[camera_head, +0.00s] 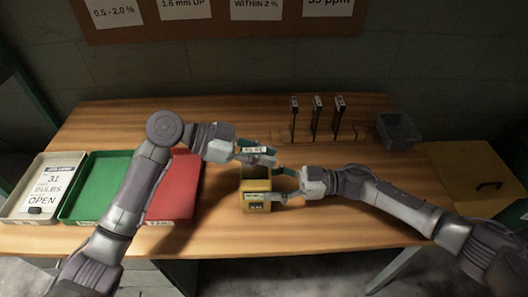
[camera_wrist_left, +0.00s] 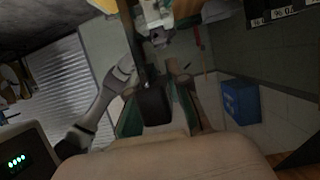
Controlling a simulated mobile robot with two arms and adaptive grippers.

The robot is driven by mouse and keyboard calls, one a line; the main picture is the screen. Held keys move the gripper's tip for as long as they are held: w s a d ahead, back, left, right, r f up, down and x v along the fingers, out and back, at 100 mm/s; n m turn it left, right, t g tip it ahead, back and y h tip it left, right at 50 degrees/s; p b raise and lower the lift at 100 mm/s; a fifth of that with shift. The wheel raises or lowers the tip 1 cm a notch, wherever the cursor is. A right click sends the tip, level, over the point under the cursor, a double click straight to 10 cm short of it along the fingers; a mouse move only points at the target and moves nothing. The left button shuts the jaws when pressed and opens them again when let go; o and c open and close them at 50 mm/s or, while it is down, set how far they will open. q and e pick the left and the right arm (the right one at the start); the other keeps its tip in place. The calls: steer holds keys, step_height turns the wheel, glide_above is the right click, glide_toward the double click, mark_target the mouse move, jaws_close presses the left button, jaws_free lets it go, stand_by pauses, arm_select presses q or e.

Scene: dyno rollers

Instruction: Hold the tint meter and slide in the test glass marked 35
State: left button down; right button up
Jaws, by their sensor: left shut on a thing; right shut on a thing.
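My left gripper (camera_head: 256,152) is shut on a dark test glass with a pale label at its top; its number is too small to read. The dark glass (camera_wrist_left: 153,104) shows between the teal fingers in the left wrist view. My right gripper (camera_head: 283,184) is shut on the yellow tint meter (camera_head: 256,207) from the right side, and the meter stands upright near the table's front edge. The held glass is right above the meter. I cannot tell whether its lower edge is inside the meter. Three other dark glasses (camera_head: 316,115) stand in a wooden rack (camera_head: 300,136).
A red tray (camera_head: 180,190), a green tray (camera_head: 103,180) and a white tray (camera_head: 62,165) lie at the left. A grey bin (camera_head: 398,131) stands at the back right. A yellow case (camera_head: 475,175) is beyond the table's right end.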

arm_select(q)
steer(key=shift+f, duration=1.05)
steer(key=shift+f, duration=0.75)
steer(key=c, duration=1)
jaws_free()
steer(key=shift+c, duration=0.2)
steer(key=shift+a, duration=0.1)
steer(key=v, duration=1.1)
steer(key=shift+a+r, duration=0.25)
steer(key=shift+a, duration=0.1)
steer(key=shift+w, duration=0.1)
arm_select(e)
steer(key=o, duration=1)
